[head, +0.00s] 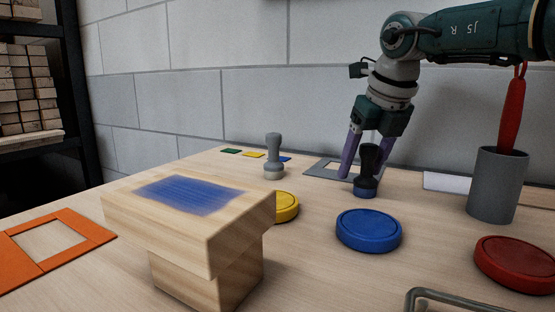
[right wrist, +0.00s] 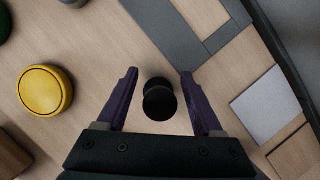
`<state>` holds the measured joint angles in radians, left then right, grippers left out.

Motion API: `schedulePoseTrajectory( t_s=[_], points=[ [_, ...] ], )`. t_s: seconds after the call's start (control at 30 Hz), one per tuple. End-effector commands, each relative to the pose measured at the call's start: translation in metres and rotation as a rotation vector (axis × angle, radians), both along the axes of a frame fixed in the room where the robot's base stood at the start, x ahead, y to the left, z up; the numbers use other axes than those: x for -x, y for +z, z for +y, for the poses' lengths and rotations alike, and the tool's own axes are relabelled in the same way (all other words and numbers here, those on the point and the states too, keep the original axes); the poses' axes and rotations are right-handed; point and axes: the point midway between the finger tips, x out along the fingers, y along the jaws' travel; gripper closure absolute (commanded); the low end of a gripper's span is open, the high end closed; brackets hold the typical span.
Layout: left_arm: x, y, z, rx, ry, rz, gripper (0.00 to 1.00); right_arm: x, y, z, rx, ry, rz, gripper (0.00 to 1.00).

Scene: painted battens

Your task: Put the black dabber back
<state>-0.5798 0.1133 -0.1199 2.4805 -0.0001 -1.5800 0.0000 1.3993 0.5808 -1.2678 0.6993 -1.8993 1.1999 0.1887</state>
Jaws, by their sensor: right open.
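The black dabber (head: 369,160) stands upright on the table, near the back, behind the blue round pad; its base looks dark blue-grey. My right gripper (head: 366,171) points down over it, open, with one purple finger on each side of the dabber. In the right wrist view the dabber (right wrist: 159,102) is seen from above between the open fingers, with clear gaps on both sides. A grey square frame (head: 316,168) lies flat just left of and behind it. My left gripper is not in view.
A wooden block (head: 190,228) with blue paint stands front left. Blue (head: 369,230), yellow (head: 287,206) and red (head: 517,263) round pads lie around. A grey dabber (head: 273,156) stands behind the block. A grey cup (head: 497,186) with a red-handled tool stands right. An orange frame (head: 75,228) lies left.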

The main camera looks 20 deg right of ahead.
Motion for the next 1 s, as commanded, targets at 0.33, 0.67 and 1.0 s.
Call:
schedulePoseTrajectory(
  t_s=[0.33,0.67,1.0],
  points=[
    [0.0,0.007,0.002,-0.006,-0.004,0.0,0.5,0.006,0.021,0.0,0.0,0.001,-0.003,0.32],
    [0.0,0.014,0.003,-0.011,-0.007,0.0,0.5,0.032,0.083,0.002,0.001,0.001,-0.005,0.32],
    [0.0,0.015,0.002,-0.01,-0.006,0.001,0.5,0.046,0.113,0.004,0.0,-0.001,-0.001,0.32]
  ],
)
